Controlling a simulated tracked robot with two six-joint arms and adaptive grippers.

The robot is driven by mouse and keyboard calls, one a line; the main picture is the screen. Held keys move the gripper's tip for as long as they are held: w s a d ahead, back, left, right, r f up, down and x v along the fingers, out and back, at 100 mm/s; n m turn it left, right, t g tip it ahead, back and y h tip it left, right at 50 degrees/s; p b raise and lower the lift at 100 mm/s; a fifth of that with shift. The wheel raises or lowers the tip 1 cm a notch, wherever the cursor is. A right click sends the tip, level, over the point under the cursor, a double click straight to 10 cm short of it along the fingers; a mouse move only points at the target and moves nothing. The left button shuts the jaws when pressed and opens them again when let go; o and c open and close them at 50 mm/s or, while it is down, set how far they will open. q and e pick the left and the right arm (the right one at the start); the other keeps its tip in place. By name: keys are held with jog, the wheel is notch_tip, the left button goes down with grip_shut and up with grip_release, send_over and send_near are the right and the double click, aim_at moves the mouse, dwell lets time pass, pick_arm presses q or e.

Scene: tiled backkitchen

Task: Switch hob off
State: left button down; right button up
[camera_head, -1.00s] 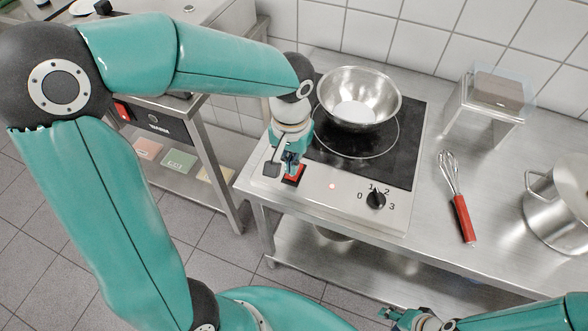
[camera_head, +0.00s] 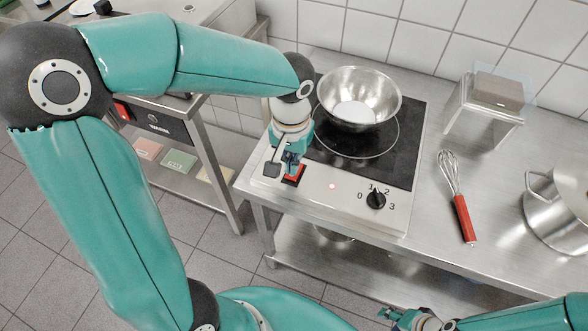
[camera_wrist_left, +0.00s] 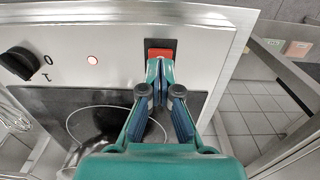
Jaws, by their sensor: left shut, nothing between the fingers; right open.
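The hob (camera_head: 398,150) is a black glass plate in a steel housing on the steel table. Its front panel has a red rocker switch (camera_head: 293,176), a lit red lamp (camera_head: 332,187) and a black knob (camera_head: 376,199) marked 0 to 3. My left gripper (camera_head: 291,166) is shut and empty, with its tips at the red switch. In the left wrist view the shut fingertips (camera_wrist_left: 160,66) lie over the near edge of the switch (camera_wrist_left: 160,54); I cannot tell whether they press it. My right gripper (camera_head: 393,314) is open at the bottom edge, away from the hob.
A steel bowl (camera_head: 359,97) stands on the hob. A second steel unit (camera_head: 170,125) stands at the left.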

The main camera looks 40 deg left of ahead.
pick_arm(q)
jog(key=shift+f+b, duration=0.95)
jog(key=shift+f, duration=0.2)
pick_arm(e)
jog(key=shift+f, duration=0.95)
pick_arm(q)
jog(key=shift+r, duration=0.2)
pick_arm(e)
jog(key=shift+r, duration=0.15)
pick_arm(q)
jog(key=shift+r+p, duration=2.8)
jog(key=shift+r, duration=0.6)
pick_arm(e)
jog(key=shift+r, duration=2.65)
pick_arm(q)
jog(key=shift+f, duration=0.1)
